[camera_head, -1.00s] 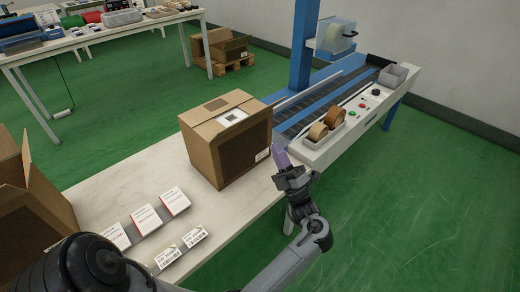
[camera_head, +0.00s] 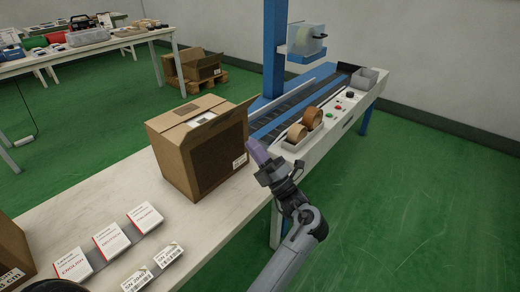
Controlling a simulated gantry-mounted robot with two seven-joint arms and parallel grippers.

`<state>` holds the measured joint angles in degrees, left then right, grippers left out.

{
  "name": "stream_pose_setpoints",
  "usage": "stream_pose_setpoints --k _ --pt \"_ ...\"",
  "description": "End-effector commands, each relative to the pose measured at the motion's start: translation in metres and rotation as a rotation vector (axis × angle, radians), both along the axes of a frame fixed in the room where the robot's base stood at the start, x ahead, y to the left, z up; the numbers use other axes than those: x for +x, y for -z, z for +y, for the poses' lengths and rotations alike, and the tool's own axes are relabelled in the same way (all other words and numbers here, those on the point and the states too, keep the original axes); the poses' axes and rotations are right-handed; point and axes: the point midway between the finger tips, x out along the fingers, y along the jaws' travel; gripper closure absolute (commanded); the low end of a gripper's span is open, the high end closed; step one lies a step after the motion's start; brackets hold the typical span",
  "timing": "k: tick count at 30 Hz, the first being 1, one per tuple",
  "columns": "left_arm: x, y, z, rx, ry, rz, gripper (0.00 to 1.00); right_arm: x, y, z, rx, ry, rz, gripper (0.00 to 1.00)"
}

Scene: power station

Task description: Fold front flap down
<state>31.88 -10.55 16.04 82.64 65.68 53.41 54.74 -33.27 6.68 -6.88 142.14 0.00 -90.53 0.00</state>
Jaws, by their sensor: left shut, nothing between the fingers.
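A brown cardboard box (camera_head: 172,158) stands upright on the white table. Its top looks mostly covered by flaps, with a white printed patch (camera_head: 205,117) showing. The front flap (camera_head: 225,120) runs along the top edge of the darker side facing right and stands tilted up and outward.
Several white booklets and labelled cards (camera_head: 109,241) lie on the table (camera_head: 100,205) in front. Another box (camera_head: 12,250) is at the left edge. A conveyor (camera_head: 290,108) with tape rolls (camera_head: 312,118) adjoins behind right. Open green floor lies to the right.

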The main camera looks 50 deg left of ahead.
Motion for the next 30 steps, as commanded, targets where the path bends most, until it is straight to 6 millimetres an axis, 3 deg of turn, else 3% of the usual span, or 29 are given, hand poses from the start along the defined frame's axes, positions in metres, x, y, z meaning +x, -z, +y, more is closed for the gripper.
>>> stream_pose_setpoints --k 1,12,21,30 --pt "-0.002 -0.014 0.007 0.002 -0.003 0.001 1.0 0.0 -0.017 0.0 0.001 0.001 -0.001 0.57" --pt "-0.012 -0.049 0.05 0.003 -0.001 0.001 1.0 0.0 -0.064 0.0 0.001 0.001 -0.001 0.57" --pt "-0.016 -0.06 0.067 0.001 0.0 0.002 1.0 0.0 -0.081 -0.001 -0.005 -0.004 -0.001 0.57" --pt "-0.017 -0.06 0.07 0.0 0.0 0.0 1.0 0.0 -0.082 -0.002 -0.008 -0.005 0.0 0.57"
